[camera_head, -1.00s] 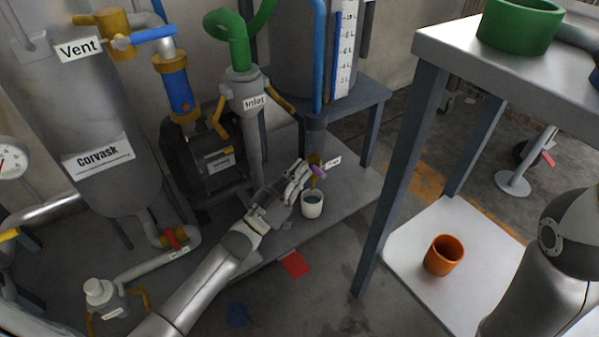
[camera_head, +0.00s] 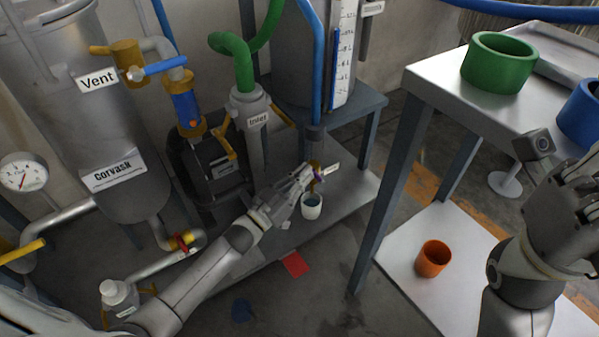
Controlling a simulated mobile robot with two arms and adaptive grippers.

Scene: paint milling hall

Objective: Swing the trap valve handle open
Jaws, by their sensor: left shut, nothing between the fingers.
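The trap valve (camera_head: 316,186) is a small brass fitting under the grey tank, low down near the middle of the picture. Its small purple handle (camera_head: 319,174) is partly hidden by my fingers. A small label (camera_head: 332,168) stands beside it, too small to read. My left gripper (camera_head: 308,175) is shut with nothing in it, its fingertips right at the handle. I cannot tell if they touch it, or which way the handle is turned. My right gripper (camera_head: 562,205) is at the right edge, cut off by the frame, far from the valve; its jaw state is unclear.
A white cup (camera_head: 311,206) stands just below the valve. The Inlet pipe (camera_head: 253,135) rises behind my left arm. A grey table (camera_head: 432,84) at right carries a green container (camera_head: 497,62) and a blue one (camera_head: 580,113). An orange cup (camera_head: 433,258) sits on its lower shelf.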

